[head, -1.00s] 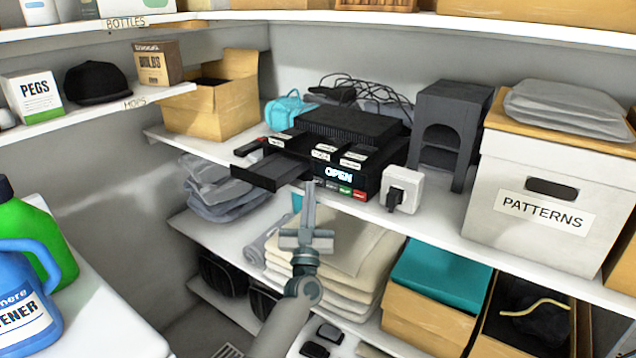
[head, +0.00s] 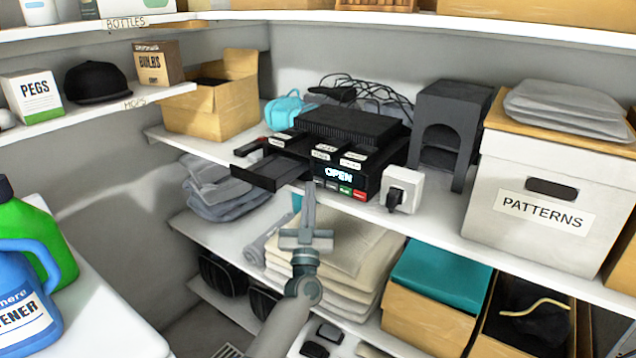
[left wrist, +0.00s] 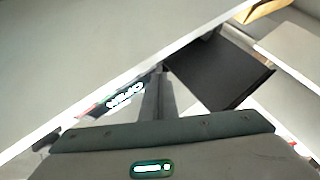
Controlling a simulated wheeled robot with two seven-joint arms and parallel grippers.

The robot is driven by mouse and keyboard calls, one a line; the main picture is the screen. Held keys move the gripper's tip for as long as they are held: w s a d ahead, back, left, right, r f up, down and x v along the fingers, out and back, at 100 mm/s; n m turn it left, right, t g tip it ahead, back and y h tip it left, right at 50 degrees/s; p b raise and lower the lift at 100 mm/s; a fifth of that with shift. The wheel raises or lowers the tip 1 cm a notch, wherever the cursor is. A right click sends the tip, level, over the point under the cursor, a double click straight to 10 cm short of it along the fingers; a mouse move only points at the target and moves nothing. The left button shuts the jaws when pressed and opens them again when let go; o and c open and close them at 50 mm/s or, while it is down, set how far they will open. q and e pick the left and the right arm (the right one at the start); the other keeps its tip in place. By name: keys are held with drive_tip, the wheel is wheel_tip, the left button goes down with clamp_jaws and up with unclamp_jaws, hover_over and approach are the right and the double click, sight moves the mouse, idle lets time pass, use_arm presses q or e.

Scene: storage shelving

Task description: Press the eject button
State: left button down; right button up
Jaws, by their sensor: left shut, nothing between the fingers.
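A black disc player (head: 345,155) stands on the middle shelf, and its display (head: 339,176) reads OPEN. Its tray (head: 270,171) sticks out to the left. Small buttons (head: 345,189) in grey, green and red sit in a row below the display; which one is eject I cannot read. My left gripper (head: 310,188) is shut and empty, its fingertips pointing up just in front of the player's left front edge. In the left wrist view the fingers (left wrist: 158,98) lie between the lit display (left wrist: 125,95) and the dark tray (left wrist: 215,72). Contact cannot be told. My right gripper is not in view.
A white plug box (head: 402,190) stands right of the player. Black cables (head: 365,92) lie behind it. A white PATTERNS box (head: 545,190) is at the right. A cardboard box (head: 212,108) stands at the left.

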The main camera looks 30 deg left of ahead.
use_arm(q)
drive_tip(key=shift+w, duration=0.25)
drive_tip(key=shift+w, duration=0.2)
drive_tip(key=shift+w+d, duration=0.1)
drive_tip(key=shift+w, duration=0.2)
idle(1.1)
idle(0.3)
drive_tip(key=shift+s+p, duration=0.5)
drive_tip(key=shift+s, duration=0.3)
drive_tip(key=s+p, duration=0.2)
drive_tip(key=s, duration=0.3)
drive_tip(key=shift+a+p, duration=0.25)
drive_tip(key=shift+p, duration=0.15)
